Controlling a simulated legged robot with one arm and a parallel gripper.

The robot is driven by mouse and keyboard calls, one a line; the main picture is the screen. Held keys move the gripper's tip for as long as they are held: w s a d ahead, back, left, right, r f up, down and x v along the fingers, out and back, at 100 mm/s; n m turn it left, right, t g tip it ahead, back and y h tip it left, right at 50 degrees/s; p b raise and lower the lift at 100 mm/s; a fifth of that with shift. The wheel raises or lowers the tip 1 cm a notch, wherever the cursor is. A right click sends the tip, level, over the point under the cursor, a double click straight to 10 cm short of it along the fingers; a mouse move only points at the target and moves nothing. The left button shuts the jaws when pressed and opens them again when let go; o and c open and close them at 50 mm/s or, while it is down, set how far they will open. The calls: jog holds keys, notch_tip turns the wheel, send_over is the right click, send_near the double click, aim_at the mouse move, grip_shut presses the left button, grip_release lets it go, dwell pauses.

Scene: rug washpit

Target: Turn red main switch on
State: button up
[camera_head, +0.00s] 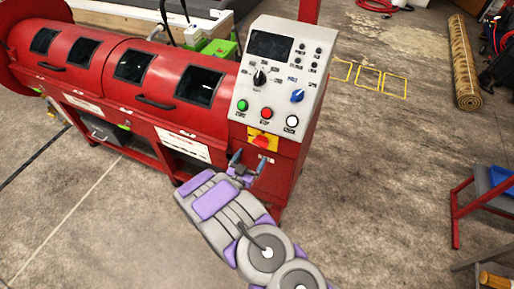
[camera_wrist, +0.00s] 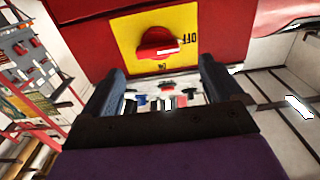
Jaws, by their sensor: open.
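The red main switch (camera_head: 261,141) is a rotary knob on a yellow plate (camera_head: 254,133), low on the front of the red machine's control cabinet. In the wrist view the red knob (camera_wrist: 158,43) sits on its yellow plate (camera_wrist: 125,30), with "OFF" lettering at the plate's right side and another label below the knob, too small to read surely. My gripper (camera_head: 247,163) is just below the switch in the head view. In the wrist view its two dark fingers (camera_wrist: 163,80) are apart, with nothing between them, below the knob and not touching it.
The control panel (camera_head: 277,77) above the switch has a dark screen, knobs and green, red and white buttons. The long red drum machine (camera_head: 120,65) extends left. A red-framed stand (camera_head: 478,195) is at the right edge. Open floor lies between.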

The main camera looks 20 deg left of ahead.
aim_at(259, 146)
jog(key=w, duration=0.3)
jog(key=w+d, duration=0.1)
jog(key=w, duration=0.1)
jog(key=shift+w+b, duration=0.3)
jog(key=shift+b, duration=0.1)
jog(key=shift+w+a, duration=0.15)
jog(key=shift+w, duration=0.35)
jog(key=shift+c, duration=0.3)
jog(key=c, duration=1)
